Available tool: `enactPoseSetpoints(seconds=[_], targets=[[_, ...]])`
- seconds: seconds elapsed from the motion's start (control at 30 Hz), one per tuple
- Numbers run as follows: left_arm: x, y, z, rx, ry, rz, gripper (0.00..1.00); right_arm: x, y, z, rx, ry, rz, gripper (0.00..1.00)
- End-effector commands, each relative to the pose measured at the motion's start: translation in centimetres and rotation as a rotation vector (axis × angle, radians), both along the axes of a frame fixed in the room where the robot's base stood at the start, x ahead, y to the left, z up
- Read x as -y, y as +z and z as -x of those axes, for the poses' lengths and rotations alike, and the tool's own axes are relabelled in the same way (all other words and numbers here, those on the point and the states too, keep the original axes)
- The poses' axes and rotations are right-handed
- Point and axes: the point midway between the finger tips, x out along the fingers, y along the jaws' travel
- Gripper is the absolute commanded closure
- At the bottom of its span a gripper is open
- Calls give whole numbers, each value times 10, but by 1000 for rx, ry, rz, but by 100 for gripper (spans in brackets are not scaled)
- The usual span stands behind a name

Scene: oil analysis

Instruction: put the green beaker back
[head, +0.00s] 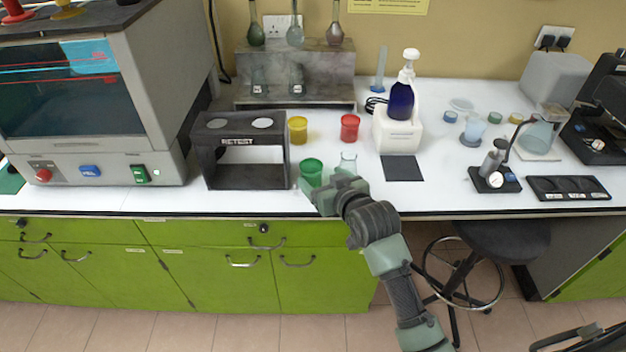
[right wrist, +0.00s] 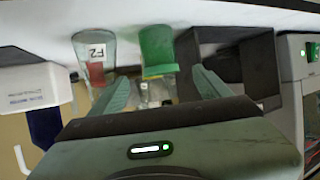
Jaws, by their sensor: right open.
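The green beaker (head: 311,170) stands on the white bench near its front edge, just right of the dark RETEST stand (head: 246,182). My right gripper (head: 320,187) is at the front side of the green beaker, and its fingers are open. In the right wrist view the green beaker (right wrist: 157,46) shows between and beyond the open fingers of the right gripper (right wrist: 161,82). I cannot tell whether the fingers touch it. My left gripper is not in view.
A clear glass beaker (head: 348,162) stands close right of the green one; in the right wrist view a labelled clear beaker (right wrist: 94,48) shows beside it. Yellow (head: 298,130) and red (head: 349,127) beakers stand behind. A dark mat (head: 402,168) lies to the right.

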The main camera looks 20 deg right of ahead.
Motion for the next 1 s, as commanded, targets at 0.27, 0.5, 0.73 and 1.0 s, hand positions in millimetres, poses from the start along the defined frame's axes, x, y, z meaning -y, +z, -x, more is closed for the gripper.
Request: enactPoseSetpoints(seconds=[0.27, 0.5, 0.73, 1.0], targets=[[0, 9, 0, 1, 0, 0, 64, -4, -5, -26, -1, 1, 1, 22], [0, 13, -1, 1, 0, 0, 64, -8, -17, -53, 0, 0, 0, 22], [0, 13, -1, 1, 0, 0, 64, -8, -20, -57, 1, 0, 1, 22], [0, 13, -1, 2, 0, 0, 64, -8, -20, -56, 1, 0, 1, 78]])
